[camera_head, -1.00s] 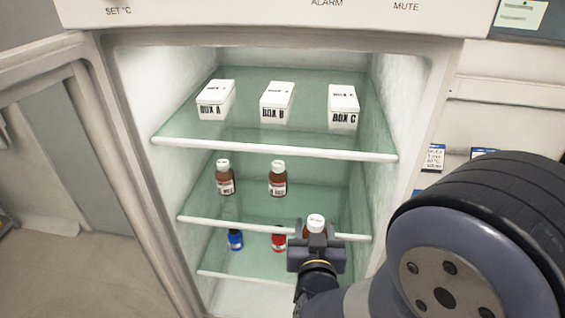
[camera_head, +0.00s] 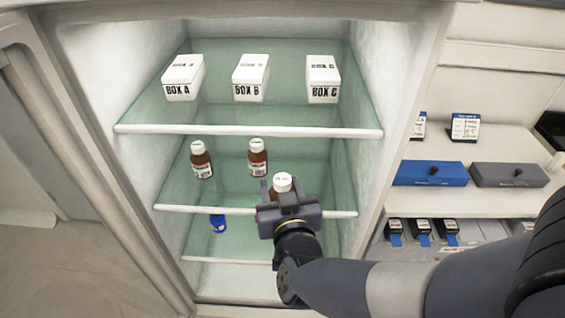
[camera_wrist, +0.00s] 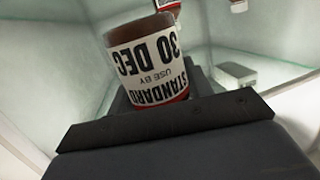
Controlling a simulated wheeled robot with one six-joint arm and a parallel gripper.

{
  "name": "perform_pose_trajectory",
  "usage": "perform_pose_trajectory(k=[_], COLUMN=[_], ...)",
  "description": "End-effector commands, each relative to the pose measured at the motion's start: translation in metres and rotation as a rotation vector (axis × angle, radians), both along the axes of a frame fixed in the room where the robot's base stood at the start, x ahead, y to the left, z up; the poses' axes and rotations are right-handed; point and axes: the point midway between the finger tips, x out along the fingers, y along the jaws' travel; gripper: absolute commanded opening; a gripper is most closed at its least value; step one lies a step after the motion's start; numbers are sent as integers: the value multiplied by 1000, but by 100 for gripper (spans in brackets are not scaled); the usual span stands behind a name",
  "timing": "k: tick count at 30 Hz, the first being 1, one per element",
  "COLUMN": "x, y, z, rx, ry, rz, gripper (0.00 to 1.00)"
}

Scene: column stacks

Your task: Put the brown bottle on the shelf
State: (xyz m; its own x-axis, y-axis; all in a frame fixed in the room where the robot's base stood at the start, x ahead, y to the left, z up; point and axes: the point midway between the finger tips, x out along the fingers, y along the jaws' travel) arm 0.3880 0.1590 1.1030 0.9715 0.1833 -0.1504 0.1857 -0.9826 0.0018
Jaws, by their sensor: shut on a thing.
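My gripper (camera_head: 290,203) is shut on a brown bottle with a white cap (camera_head: 283,183), in front of the middle glass shelf (camera_head: 235,197) of the open fridge. In the wrist view the held brown bottle (camera_wrist: 152,68) shows a white label reading "STANDARD", "USE BY" and "30 DEC". Two more brown bottles with white caps stand on the middle shelf, one at left (camera_head: 202,162) and one nearer the centre (camera_head: 258,158). The held bottle's lower part is hidden by my gripper in the head view. I cannot tell whether it touches the shelf.
White boxes A (camera_head: 183,78), B (camera_head: 251,77) and C (camera_head: 323,79) stand on the upper shelf (camera_head: 250,130). A blue bottle (camera_head: 218,222) is on the lower shelf. Right of the fridge, a counter holds a blue case (camera_head: 431,174) and a grey case (camera_head: 507,175).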

Motion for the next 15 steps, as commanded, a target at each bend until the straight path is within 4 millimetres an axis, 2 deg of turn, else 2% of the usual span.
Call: perform_pose_trajectory(k=[15], x=[115], y=[-5], z=[2], rx=[-1], ry=[2], rz=[-5], gripper=[20])
